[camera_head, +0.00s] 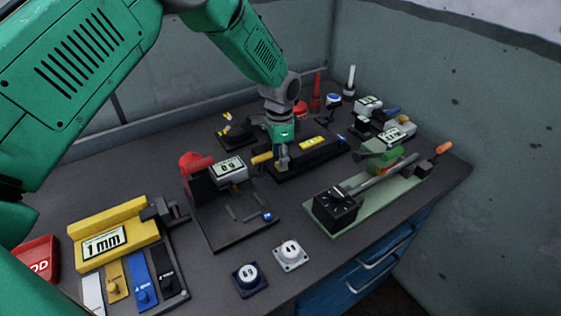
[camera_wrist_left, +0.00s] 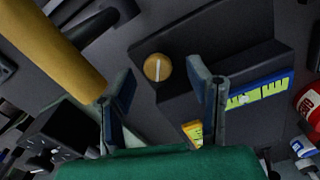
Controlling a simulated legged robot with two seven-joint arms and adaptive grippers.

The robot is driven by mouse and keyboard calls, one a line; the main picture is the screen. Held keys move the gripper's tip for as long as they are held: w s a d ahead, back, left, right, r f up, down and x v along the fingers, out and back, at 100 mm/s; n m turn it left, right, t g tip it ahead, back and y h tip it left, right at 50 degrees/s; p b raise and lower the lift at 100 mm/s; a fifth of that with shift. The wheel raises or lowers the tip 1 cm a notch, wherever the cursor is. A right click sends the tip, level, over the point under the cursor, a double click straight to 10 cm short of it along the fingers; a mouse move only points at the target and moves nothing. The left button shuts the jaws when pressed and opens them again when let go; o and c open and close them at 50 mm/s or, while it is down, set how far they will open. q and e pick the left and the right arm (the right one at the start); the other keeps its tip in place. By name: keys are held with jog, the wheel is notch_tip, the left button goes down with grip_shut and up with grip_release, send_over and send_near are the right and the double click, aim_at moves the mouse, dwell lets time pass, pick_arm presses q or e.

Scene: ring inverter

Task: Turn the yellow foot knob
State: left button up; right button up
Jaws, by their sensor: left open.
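A round yellow knob (camera_wrist_left: 158,68) with a pale line across its face sits on a dark fixture (camera_wrist_left: 215,40) in the left wrist view. My left gripper (camera_wrist_left: 163,92) is open, its two fingers on either side of the knob's column in the picture, with the knob beyond the fingertips and nothing held. In the head view my left gripper (camera_head: 282,163) points down over the dark fixture (camera_head: 318,157) at the table's middle. The knob cannot be made out there. My right gripper does not show.
A yellow cylindrical handle (camera_head: 262,158) is close to the left gripper; a thick yellow cylinder (camera_wrist_left: 50,45) fills the wrist view's upper left. A "0 g" scale device (camera_head: 229,168) stands left, a green-based vise-like device (camera_head: 375,195) right. Two round-topped blocks (camera_head: 291,254) (camera_head: 249,280) lie in front.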

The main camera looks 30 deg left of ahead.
pick_arm(q)
notch_tip(320, 180, up, 10)
dwell(0.3)
dwell(0.3)
